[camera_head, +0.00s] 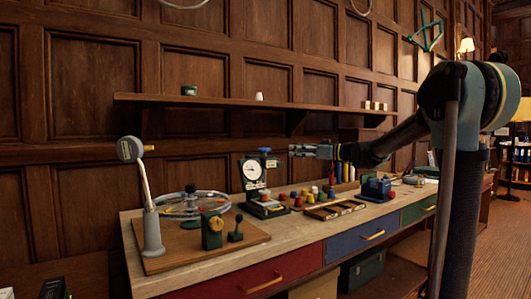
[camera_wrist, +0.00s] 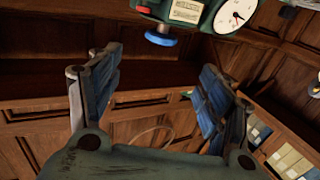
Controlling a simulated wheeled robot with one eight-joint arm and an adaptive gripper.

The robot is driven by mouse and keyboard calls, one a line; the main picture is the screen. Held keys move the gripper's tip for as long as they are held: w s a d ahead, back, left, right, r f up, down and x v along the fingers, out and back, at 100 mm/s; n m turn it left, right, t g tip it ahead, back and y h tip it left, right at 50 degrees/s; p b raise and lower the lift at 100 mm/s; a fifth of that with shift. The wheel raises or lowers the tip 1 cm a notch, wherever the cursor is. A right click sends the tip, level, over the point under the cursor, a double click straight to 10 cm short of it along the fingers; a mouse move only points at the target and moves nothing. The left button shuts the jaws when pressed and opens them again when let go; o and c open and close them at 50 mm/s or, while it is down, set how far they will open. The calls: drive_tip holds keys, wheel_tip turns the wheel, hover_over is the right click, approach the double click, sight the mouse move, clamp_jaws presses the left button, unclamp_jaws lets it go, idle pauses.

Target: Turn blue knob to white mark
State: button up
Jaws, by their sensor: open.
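The blue knob (camera_head: 265,150) sits on top of a dark green gauge stand with a round white dial (camera_head: 253,169). In the wrist view the scene looks inverted, and the blue knob (camera_wrist: 161,39) shows as a disc beside the green housing (camera_wrist: 150,10), near the dial (camera_wrist: 234,14). My gripper (camera_head: 292,150) points left, just right of the knob at about its height. In the wrist view my gripper (camera_wrist: 160,60) has its two fingers wide apart with nothing between them; the knob appears beyond the tips, not touched. I cannot make out a white mark.
The bench (camera_head: 220,262) holds a wooden board (camera_head: 164,262) with a lamp-like stand (camera_head: 152,232) and green block at left. Coloured knobs and a divided tray (camera_head: 333,210) stand right of the gauge. A wall shelf (camera_head: 230,101) runs above; open air surrounds my gripper.

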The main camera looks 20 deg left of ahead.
sight(264, 152)
drive_tip(key=x, duration=1.6)
drive_tip(key=shift+a+r, duration=0.1)
drive_tip(key=shift+a, duration=0.3)
drive_tip(key=c, duration=1.1)
